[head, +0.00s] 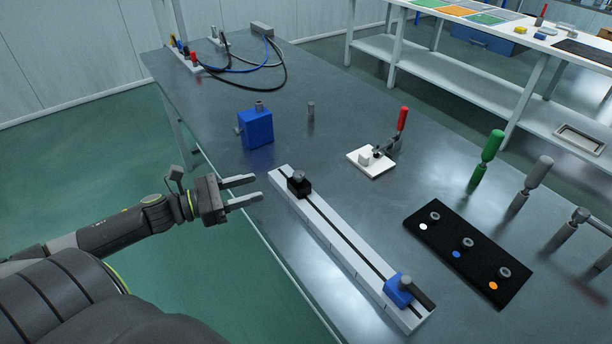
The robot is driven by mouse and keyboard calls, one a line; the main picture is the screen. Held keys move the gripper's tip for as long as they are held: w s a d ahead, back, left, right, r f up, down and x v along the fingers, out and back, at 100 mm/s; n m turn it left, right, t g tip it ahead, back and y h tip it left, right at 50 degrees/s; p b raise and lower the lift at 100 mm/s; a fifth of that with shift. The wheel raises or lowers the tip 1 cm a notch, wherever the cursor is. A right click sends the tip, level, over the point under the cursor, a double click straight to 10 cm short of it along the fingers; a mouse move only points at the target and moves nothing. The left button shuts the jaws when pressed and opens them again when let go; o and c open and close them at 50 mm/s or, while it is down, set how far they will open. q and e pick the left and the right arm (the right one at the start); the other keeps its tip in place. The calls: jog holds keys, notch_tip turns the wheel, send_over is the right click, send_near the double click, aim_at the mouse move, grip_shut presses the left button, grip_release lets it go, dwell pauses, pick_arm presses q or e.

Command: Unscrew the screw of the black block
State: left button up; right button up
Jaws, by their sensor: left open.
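The black block (298,188) sits near the far left end of a pale slotted rail (343,247) on the table. Its grey screw (298,176) stands upright on top of the block. My left gripper (256,189) comes in from the left, open and empty, with its two fingers pointing right toward the black block. The fingertips are a short way left of the block and apart from it. A blue block (398,291) with a grey screw sits near the rail's other end. My right gripper is not in view.
A blue box (255,129) and a small grey peg (311,111) stand behind the rail. A red-handled clamp (402,119) stands on a white plate (371,162). A black board (468,253), a green-handled tool (487,157) and grey tools are at right. Cables lie at the back.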

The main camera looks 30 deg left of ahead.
aim_at(302, 172)
pick_arm(q)
jog(key=x, duration=0.3)
jog(key=shift+w+b, duration=0.15)
jog(key=shift+b, duration=0.15)
jog(key=shift+x, duration=0.8)
jog(key=shift+w+d, duration=0.25)
jog(key=shift+w, duration=0.1)
jog(key=shift+w+d+r, duration=0.1)
jog(key=shift+w+d, duration=0.1)
jog(key=shift+w, duration=0.1)
jog(key=p+x, duration=0.2)
jog(key=x, duration=0.4)
jog(key=shift+w+d+p, duration=0.2)
jog(key=shift+w+p, duration=0.1)
jog(key=shift+p, duration=0.1)
jog(key=shift+w+d, duration=0.3)
jog(key=shift+w, duration=0.1)
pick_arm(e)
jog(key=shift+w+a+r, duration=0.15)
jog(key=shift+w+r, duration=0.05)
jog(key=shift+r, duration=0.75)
